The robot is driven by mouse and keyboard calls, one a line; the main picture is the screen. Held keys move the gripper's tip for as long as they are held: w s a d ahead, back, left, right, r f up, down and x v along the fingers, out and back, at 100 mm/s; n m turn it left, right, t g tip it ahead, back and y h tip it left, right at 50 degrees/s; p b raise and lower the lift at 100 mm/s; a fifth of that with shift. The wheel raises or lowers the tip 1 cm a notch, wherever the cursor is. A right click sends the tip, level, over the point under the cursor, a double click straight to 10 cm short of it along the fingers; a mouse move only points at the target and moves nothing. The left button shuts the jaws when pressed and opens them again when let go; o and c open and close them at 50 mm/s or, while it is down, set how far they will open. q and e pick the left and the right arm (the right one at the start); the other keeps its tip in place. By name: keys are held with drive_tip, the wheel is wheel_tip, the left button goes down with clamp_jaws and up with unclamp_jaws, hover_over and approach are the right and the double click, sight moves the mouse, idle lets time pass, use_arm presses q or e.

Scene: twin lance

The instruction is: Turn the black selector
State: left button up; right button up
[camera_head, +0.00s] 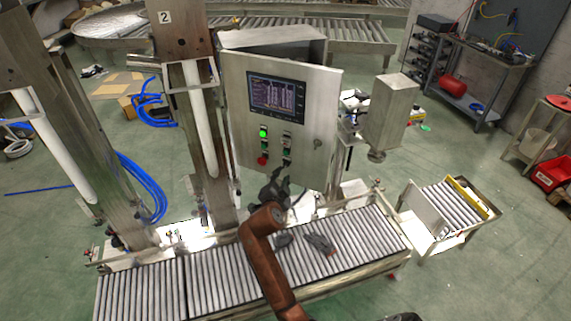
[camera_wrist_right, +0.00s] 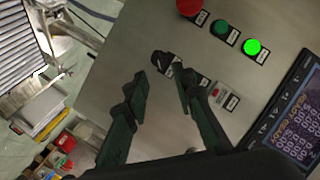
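The black selector (camera_wrist_right: 162,60) is on the face of the steel control panel (camera_head: 310,110). In the right wrist view it shows just beyond the fingertips, beside a white label. My right gripper (camera_wrist_right: 161,80) is open, with its two dark fingers apart and nothing held. In the head view my right gripper (camera_head: 276,184) is in front of the panel's lower part, just below the buttons. I cannot tell whether a finger touches the selector. My left gripper is not in view.
A red button (camera_wrist_right: 190,6), a green button (camera_wrist_right: 220,29) and a lit green button (camera_wrist_right: 252,47) sit close to the selector. A screen (camera_head: 278,95) is above them. A roller conveyor (camera_head: 220,275) runs below the panel.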

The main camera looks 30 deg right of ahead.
sight(285, 167)
drive_tip(key=p+x, duration=0.1)
drive_tip(key=x, duration=0.6)
drive_tip(key=shift+d+f, duration=0.1)
clamp_jaws()
